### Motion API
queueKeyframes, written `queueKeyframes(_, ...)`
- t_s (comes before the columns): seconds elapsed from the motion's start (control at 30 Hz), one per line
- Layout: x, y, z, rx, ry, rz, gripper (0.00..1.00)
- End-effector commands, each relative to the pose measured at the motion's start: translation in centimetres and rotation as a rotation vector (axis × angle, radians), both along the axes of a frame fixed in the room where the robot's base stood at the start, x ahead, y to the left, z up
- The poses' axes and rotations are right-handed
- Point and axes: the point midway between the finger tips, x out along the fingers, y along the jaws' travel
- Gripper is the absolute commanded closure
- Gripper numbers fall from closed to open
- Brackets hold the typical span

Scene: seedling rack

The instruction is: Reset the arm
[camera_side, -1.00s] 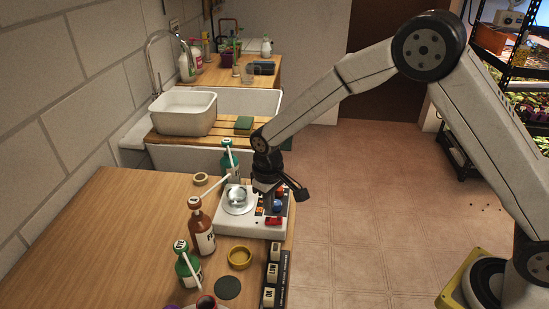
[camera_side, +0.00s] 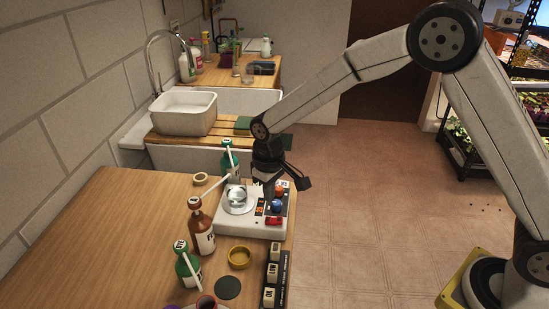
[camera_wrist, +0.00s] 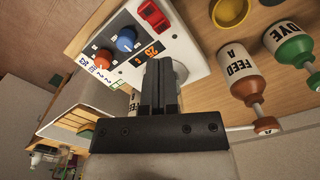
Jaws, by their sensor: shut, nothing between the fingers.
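My gripper (camera_side: 268,190) is above the white device (camera_side: 255,227) on the wooden table, with its fingers together and empty. In the wrist view the closed fingers (camera_wrist: 160,85) point at the device (camera_wrist: 185,30), over its display side. The device has a blue knob (camera_wrist: 122,39), an orange-red knob (camera_wrist: 103,59), a red switch (camera_wrist: 153,14) and a lit orange display. A round silver plate with a small clear dish (camera_side: 237,195) sits on its left part. Whether the fingertips touch the device I cannot tell.
A yellow ring-shaped dish (camera_side: 239,257), a dark disc (camera_side: 227,288) and a labelled black rack (camera_side: 271,285) are in front.

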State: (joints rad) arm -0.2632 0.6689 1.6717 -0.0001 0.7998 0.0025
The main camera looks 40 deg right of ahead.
Motion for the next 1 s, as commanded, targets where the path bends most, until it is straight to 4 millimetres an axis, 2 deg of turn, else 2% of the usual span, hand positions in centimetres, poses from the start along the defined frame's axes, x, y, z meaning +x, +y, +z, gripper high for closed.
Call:
queueKeyframes(0.17,-0.8,-1.1,0.6,0.004,-0.014,-0.018,1.00)
queueKeyframes(0.37,-3.2,-3.7,1.9,0.012,-0.051,-0.062,1.00)
queueKeyframes(0.7,-10.2,-8.9,3.7,0.026,-0.138,-0.160,1.00)
queueKeyframes(1.0,-16.5,-11.9,4.0,0.030,-0.208,-0.236,1.00)
